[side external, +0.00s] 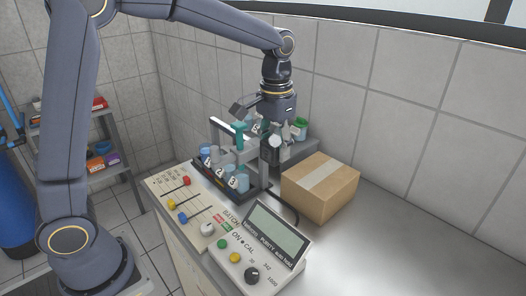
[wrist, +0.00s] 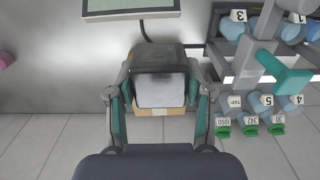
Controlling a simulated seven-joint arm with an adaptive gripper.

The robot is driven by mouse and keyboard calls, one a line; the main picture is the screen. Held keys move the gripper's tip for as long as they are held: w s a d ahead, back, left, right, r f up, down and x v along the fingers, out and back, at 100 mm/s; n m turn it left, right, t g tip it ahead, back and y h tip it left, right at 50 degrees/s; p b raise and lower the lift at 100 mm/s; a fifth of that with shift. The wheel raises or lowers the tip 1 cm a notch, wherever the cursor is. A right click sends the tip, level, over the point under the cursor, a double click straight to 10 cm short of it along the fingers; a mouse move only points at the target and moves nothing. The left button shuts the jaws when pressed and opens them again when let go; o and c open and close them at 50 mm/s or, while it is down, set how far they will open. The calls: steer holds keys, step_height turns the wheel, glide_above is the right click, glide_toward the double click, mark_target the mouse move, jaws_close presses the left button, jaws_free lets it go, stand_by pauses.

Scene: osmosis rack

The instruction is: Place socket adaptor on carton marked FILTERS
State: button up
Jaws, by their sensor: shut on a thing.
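A closed brown carton (side external: 308,192) with a pale tape strip stands on the grey bench, right of the bottle rack. No FILTERS lettering is readable on the faces I see. My gripper (side external: 272,150) points down behind the carton's left side, close to the rack. In the wrist view my gripper (wrist: 160,80) has its two fingers against a dark, boxy piece with a light grey face, the socket adaptor (wrist: 160,90). A tan strip of the carton (wrist: 160,112) shows just beyond it. Whether they touch cannot be told.
The rack (side external: 262,186) with numbered bottles and a teal-handled part stands left of the carton. A console with a tilted display (side external: 277,232), sliders and knobs lies in front. Bare bench (side external: 400,215) is to the right. The tiled wall is close behind.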

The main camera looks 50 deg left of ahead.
steer(key=w+f, duration=0.3)
steer(key=w, duration=0.4)
glide_above(308, 181)
step_height(308, 181, down, 6)
steer(key=shift+s+f, duration=0.1)
steer(key=shift+f, duration=0.1)
steer(key=shift+d+f, duration=0.1)
steer(key=shift+f, duration=1.45)
steer(key=shift+f, duration=0.15)
steer(key=o, duration=1.2)
